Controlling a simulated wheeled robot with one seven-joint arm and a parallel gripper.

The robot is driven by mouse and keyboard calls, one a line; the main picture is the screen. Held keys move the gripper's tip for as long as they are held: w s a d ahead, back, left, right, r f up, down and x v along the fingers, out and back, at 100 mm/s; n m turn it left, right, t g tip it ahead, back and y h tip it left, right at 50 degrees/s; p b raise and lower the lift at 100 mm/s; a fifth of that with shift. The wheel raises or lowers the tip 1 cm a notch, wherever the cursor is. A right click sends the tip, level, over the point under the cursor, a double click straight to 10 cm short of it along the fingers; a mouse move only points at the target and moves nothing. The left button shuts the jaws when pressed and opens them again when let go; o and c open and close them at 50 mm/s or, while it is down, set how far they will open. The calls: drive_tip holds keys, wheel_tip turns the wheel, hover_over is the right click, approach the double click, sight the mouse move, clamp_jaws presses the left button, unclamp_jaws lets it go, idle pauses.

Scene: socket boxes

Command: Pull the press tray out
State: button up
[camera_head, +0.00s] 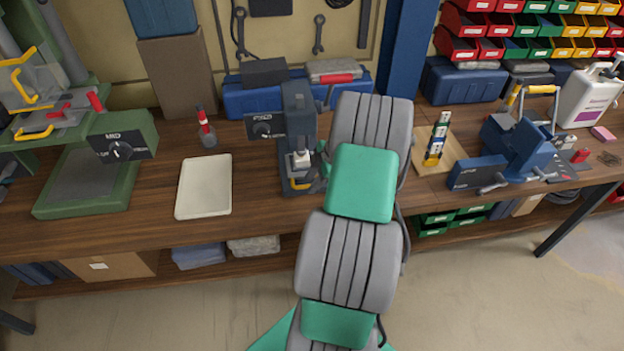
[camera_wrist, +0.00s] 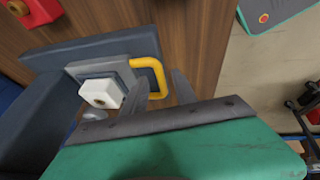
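The dark grey press (camera_head: 297,125) stands mid-bench, and its body fills the left of the wrist view (camera_wrist: 35,115). Its grey press tray (camera_wrist: 100,72) sits at the base, bearing a white block (camera_wrist: 100,94). A yellow handle (camera_wrist: 146,61) sticks out from the tray; a bit of yellow shows in the head view (camera_head: 318,185) beside my arm. My gripper (camera_wrist: 159,77) is open, one finger on each side of the handle's outer bar. Contact cannot be told. In the head view my arm hides most of the gripper and the press's right side.
A cream tray (camera_head: 204,186) lies left of the press, with a green press (camera_head: 95,165) beyond it. To the right are a wooden board (camera_head: 433,158) with a coloured stack and a blue press (camera_head: 515,150). The bench front before the cream tray is clear.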

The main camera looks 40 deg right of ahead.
clamp_jaws()
idle(0.3)
drive_tip(key=shift+d+r, duration=0.1)
idle(1.0)
